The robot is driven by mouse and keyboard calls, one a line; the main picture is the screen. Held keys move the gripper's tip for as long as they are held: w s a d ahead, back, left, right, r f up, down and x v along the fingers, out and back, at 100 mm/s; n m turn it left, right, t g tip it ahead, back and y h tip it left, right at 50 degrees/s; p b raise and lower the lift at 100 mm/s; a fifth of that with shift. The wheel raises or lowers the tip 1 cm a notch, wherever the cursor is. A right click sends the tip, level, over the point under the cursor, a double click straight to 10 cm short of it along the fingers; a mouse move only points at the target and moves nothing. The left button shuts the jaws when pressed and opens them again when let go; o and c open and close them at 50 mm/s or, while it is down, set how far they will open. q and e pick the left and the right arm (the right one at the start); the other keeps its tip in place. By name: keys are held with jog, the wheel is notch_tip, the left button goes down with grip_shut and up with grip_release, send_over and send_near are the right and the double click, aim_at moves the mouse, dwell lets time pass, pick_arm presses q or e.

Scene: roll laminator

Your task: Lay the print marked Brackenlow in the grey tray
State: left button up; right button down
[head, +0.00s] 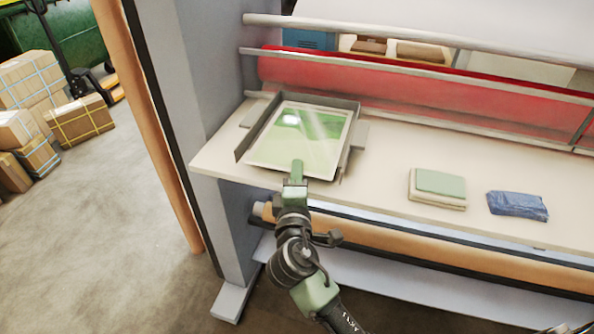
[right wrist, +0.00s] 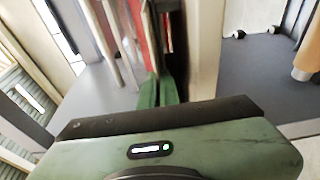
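A flat print (head: 305,147) with a pale border and a green landscape lies over the grey tray (head: 245,141) at the left end of the bench. Its marking cannot be read. The tray's walls show at the left, back and right; the print hides most of its floor. My right gripper (head: 296,168) is at the print's near edge, its upper finger overlapping that edge. In the right wrist view its green fingers (right wrist: 159,91) are close together, and it appears shut on the print's edge. The contact itself is hidden. My left gripper is not in view.
A red roller (head: 400,95) and metal bars run behind the bench (head: 385,160). A stack of pale and green pads (head: 438,187) and a folded blue cloth (head: 517,205) lie to the right. Between tray and pads the bench is clear. A grey upright (head: 205,80) stands at left.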

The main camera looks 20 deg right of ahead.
jog(key=c, duration=1.7)
grip_release()
jog(key=shift+f, duration=0.1)
jog(key=shift+r, duration=0.2)
jog(key=shift+s+a+f, duration=0.1)
jog(key=shift+s+f, duration=0.1)
jog(key=shift+s, duration=0.1)
jog(key=b+v, duration=0.2)
jog(key=v, duration=0.9)
jog(key=shift+s+r+b, duration=0.15)
jog(key=shift+s+b, duration=0.05)
jog(key=shift+b, duration=0.15)
